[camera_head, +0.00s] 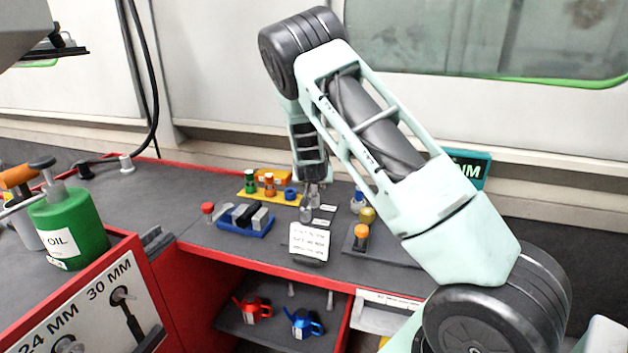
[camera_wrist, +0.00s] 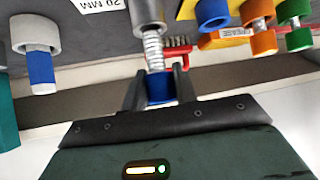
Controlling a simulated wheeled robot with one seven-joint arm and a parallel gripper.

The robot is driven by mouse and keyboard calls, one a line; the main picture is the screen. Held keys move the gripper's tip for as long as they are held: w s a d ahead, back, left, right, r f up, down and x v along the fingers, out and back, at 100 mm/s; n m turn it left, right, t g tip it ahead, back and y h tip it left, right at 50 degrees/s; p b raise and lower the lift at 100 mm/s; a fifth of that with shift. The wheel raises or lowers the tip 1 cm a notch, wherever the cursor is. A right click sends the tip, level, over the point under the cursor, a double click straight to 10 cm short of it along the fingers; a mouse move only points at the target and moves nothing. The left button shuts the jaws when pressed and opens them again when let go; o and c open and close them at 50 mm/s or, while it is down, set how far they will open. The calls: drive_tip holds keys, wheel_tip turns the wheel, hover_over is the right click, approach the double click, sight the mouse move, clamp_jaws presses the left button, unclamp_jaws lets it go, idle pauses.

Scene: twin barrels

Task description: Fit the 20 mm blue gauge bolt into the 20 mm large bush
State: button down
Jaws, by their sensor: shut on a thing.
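My gripper (camera_head: 312,188) points down over the dark bench. In the wrist view, my gripper (camera_wrist: 159,84) is shut on the blue head of the gauge bolt (camera_wrist: 159,88). The bolt's ridged metal shank runs from the blue head to a grey cylinder (camera_wrist: 149,12) at the top edge. I cannot tell whether that cylinder is a bush or part of the bolt. A grey collar (camera_wrist: 36,30) with a blue and white piece stands at the left of the wrist view, near a 20 MM label (camera_wrist: 97,4). The same blue piece (camera_head: 358,198) appears right of my gripper in the head view.
A yellow rack (camera_head: 258,194) with green, orange and blue pieces stands left of my gripper. A blue tray (camera_head: 240,229) with grey blocks is nearer. A white card (camera_head: 309,240) stands at the front, and an orange-topped piece (camera_head: 361,234) sits to the right.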

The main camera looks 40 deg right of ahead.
sight(314, 189)
drive_tip(key=shift+f+b, duration=1.3)
drive_tip(key=shift+f, duration=0.5)
drive_tip(key=c, duration=1)
unclamp_jaws()
drive_tip(key=p+v, duration=0.2)
drive_tip(key=v, duration=1.5)
drive_tip(key=shift+s+a+r, duration=0.1)
drive_tip(key=shift+s, duration=0.1)
drive_tip(key=shift+a, duration=0.1)
